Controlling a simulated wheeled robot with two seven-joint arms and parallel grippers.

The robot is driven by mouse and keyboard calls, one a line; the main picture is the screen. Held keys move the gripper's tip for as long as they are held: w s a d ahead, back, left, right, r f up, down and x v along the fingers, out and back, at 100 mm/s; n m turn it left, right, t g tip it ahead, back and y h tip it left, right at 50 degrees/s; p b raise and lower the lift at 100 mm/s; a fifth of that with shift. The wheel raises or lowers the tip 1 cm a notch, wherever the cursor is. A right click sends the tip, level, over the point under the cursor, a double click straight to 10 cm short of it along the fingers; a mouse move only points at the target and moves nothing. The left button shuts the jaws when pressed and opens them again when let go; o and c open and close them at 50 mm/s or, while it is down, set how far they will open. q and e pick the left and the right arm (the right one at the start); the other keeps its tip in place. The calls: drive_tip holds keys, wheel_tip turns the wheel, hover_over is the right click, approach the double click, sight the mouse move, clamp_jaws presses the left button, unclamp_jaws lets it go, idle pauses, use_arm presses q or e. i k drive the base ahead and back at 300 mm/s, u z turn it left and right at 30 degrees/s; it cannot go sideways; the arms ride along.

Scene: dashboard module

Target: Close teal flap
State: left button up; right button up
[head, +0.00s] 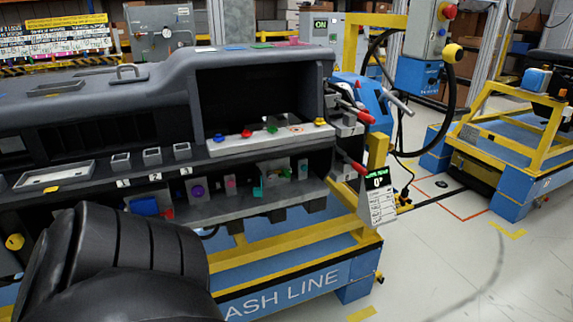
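The dark grey dashboard module (262,58) fills the left and middle of the head view, with a large open recess in its upper face. A small teal piece (258,190) shows on the lower shelf, among small grey blocks with coloured parts. It is too small to tell whether it is the teal flap or whether it stands open. A flat green patch lies on the dashboard's top. My black arm link covers the lower left and hides part of the lower shelf. Neither gripper shows.
The dashboard sits on a blue and yellow cart (300,278). Red-tipped levers (358,168) and a display card (378,197) are at its right end. Another yellow and blue cart (500,160) stands at right. The floor between is mostly clear.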

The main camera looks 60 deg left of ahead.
sight(257, 192)
drive_tip(key=u, duration=0.7)
drive_tip(key=i, duration=0.95)
drive_tip(key=u, duration=1)
